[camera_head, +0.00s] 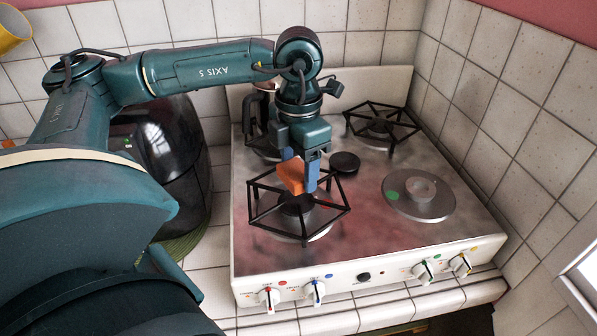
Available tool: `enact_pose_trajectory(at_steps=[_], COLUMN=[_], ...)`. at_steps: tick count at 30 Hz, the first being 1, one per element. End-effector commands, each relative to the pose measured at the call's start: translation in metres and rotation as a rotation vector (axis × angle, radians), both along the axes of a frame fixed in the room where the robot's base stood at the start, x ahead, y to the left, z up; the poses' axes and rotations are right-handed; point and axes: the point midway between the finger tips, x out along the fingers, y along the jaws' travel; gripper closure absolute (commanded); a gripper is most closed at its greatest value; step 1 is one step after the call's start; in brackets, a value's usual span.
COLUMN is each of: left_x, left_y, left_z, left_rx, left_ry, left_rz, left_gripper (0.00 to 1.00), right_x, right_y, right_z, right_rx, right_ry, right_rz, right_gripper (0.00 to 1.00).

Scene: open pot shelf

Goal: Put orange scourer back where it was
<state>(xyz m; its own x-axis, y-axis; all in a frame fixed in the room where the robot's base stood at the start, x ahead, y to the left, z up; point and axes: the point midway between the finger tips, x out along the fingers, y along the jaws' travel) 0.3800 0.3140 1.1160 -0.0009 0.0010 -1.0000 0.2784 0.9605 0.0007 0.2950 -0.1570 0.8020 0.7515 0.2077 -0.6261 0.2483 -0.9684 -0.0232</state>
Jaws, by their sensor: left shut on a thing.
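My left gripper (305,172) reaches in from the left over the stove and points down. It is shut on the orange scourer (291,175), a small orange block between its blue fingers. The scourer is above the front left burner, over its black pot grate (262,216). I cannot tell whether it touches the grate. My right gripper is not in view.
The white stove (455,240) has a second black grate (382,122) at the back right and a bare burner plate (419,193) at the front right. A dark rounded appliance (165,150) stands left of the stove. Tiled walls close off the back and right.

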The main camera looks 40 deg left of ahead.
Motion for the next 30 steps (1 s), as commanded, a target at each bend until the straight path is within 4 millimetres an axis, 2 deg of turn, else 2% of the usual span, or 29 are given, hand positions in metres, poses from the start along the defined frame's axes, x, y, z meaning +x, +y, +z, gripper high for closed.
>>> enact_pose_trajectory(at_steps=[3,6,22,23,30], left_x=[0.000,0.000,0.000,0.000,0.000], left_y=[0.000,0.000,0.000,0.000,0.000], left_z=[-0.016,-0.023,-0.035,-0.033,-0.032], left_rx=[0.001,0.000,0.001,0.000,0.000], left_ry=[0.004,0.001,0.002,0.001,0.001], left_rz=[0.000,0.000,0.001,0.001,0.001], left_gripper=[0.62,0.62,0.62,0.40,0.20], right_x=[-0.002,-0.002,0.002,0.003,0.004], right_y=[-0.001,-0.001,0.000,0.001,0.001], right_z=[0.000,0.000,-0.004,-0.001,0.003], right_rx=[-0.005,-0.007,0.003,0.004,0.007], right_ry=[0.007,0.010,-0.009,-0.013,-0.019], right_rz=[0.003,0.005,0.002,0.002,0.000], right_gripper=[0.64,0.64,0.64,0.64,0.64])
